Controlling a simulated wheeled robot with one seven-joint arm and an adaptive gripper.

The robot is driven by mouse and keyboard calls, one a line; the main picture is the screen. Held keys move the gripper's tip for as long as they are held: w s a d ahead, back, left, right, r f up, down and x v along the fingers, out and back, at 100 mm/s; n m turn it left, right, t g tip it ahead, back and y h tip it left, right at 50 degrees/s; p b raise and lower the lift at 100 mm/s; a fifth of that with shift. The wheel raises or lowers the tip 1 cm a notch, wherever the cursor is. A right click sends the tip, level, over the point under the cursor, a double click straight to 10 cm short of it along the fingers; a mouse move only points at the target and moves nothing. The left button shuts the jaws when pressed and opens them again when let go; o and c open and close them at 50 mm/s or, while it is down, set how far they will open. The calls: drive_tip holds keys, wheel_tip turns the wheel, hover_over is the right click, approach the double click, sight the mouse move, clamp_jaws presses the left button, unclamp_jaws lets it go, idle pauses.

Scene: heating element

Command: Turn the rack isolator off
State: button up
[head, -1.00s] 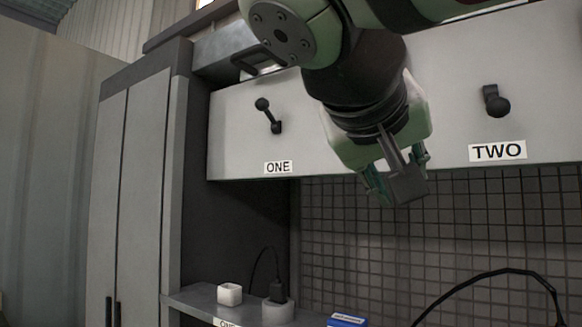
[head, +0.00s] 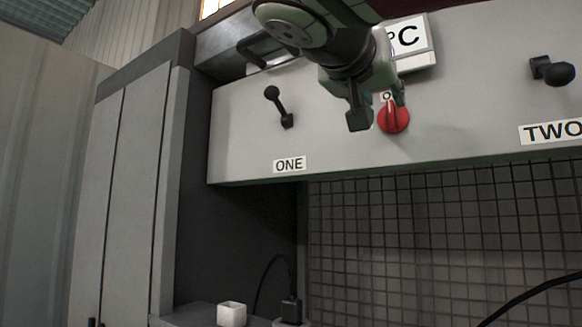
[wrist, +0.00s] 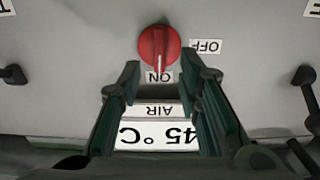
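A red rotary knob (head: 395,117) is on the pale panel, between the levers marked ONE and TWO. It is the only control with ON and OFF labels; no rack isolator name is legible. In the wrist view, which is upside down, the red knob (wrist: 158,50) has its pale pointer mark towards the ON label (wrist: 159,77). The OFF label (wrist: 206,46) is beside it. My gripper (head: 379,108) is close to the knob, its fingers spread apart. In the wrist view, my gripper (wrist: 171,73) is open and empty, with the knob just beyond its fingertips; contact cannot be told.
A black lever (head: 280,107) above the ONE label and another lever (head: 553,71) above TWO stick out of the panel. A temperature sign (wrist: 155,134) reads 45 °C near AIR. A grey cabinet (head: 130,190) stands left. A white cube (head: 231,314) sits on the shelf below.

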sight(390, 112)
drive_tip(key=shift+x, duration=2.15)
clamp_jaws()
